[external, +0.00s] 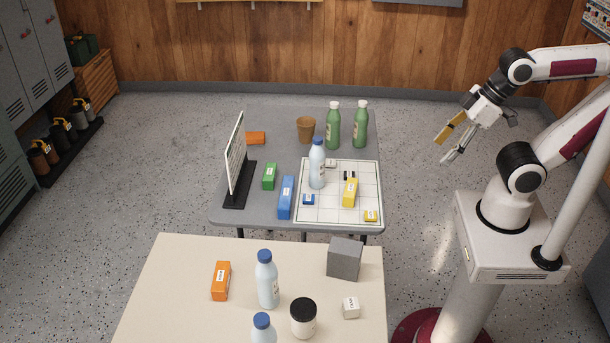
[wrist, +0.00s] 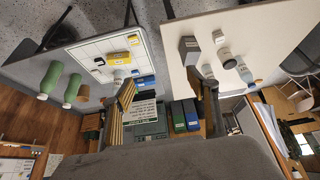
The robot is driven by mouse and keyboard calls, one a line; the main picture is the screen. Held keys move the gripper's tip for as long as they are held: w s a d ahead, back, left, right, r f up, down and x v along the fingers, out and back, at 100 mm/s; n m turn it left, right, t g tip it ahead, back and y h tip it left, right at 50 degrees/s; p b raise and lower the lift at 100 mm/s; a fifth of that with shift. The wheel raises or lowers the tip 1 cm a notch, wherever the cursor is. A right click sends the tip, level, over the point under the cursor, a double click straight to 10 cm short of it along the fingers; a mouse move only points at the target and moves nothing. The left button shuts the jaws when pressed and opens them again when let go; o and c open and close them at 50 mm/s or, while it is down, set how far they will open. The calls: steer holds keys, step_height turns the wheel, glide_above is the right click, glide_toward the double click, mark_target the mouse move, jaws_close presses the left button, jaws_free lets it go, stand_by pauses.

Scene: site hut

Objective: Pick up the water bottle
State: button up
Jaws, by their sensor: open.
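Three pale-blue bottles with blue caps show in the external view. One bottle (external: 317,168) stands upright on the white gridded board (external: 330,213) on the grey table. A second bottle (external: 267,284) and a third bottle (external: 263,334), cut off by the frame's lower edge, stand on the cream table. I cannot tell which one the task means. My gripper (external: 446,147) is open and empty, raised in the air to the right of the grey table, apart from every bottle. In the wrist view my open fingers (wrist: 160,82) have nothing between them.
Two green bottles (external: 333,126) (external: 360,125), a brown cup (external: 306,129) and an upright sign (external: 236,158) stand on the grey table (external: 232,217). Coloured boxes lie around the gridded board. A grey block (external: 344,259) and a dark-lidded jar (external: 303,318) are on the cream table (external: 185,262).

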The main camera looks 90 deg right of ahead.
mark_target(269, 252)
steer(key=w+a+r+n+t+y, duration=0.1)
steer(key=w+a+n+t, duration=0.15)
steer(key=w, duration=1.65)
steer(key=w+a+r+n+t+y, duration=0.15)
steer(key=w+t, duration=0.25)
steer(key=w, duration=1.5)
steer(key=w+a+f+n+y, duration=0.4)
steer(key=w+a+f+y, duration=0.1)
steer(key=w+a+f, duration=0.45)
steer(key=s+a+f+n+y, duration=0.1)
steer(key=a+f+y, duration=0.1)
steer(key=f, duration=0.1)
steer(key=s+a+f+n+g+y, duration=0.1)
steer(key=s+a+f+y, duration=0.1)
steer(key=a+f+y, duration=0.1)
steer(key=s+a+f+n+g+y, duration=0.1)
steer(key=a+f+y, duration=0.1)
steer(key=f, duration=0.3)
steer(key=shift+s+a+f+y, duration=0.25)
steer(key=shift+s+a, duration=0.1)
steer(key=shift+a, duration=0.15)
steer(key=shift+f, duration=0.1)
